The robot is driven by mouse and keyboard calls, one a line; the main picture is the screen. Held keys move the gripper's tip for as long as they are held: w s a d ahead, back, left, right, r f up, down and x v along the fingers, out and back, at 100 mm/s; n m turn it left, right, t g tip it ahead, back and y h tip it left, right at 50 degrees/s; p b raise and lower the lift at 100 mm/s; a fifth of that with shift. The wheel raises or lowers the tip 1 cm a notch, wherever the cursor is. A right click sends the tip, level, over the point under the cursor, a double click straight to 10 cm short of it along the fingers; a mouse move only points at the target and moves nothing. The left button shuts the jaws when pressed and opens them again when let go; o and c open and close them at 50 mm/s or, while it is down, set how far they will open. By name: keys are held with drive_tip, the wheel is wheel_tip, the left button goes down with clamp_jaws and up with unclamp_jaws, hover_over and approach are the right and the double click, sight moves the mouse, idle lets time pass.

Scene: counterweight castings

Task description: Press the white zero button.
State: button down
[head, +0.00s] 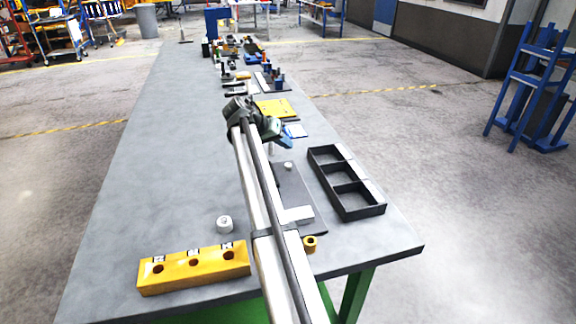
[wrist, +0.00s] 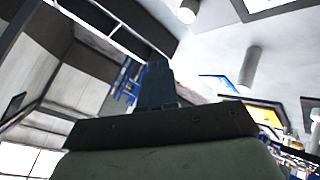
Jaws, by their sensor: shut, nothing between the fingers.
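A dark flat plate (head: 300,193) lies on the table, partly hidden behind my arm. A small white round piece (head: 288,166) stands near its far end, and a pale rectangular patch (head: 297,214) is near its near end. I cannot tell for sure which is the zero button. My gripper (head: 288,143) is beyond the plate's far end in the head view, its blue fingers apart from the white piece. In the wrist view the fingers (wrist: 155,85) are together and empty, with no button visible.
A black three-compartment tray (head: 346,182) is right of the plate. A yellow plate (head: 273,109) and clutter lie beyond. The left tabletop is clear.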

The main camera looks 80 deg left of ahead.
sight(285, 165)
drive_tip(key=shift+f, duration=2.3)
drive_tip(key=shift+f, duration=0.25)
drive_tip(key=shift+f, duration=0.2)
drive_tip(key=shift+f, duration=0.45)
idle(1.2)
drive_tip(key=shift+r, duration=0.9)
drive_tip(key=shift+r, duration=2.5)
drive_tip(key=shift+w, duration=0.1)
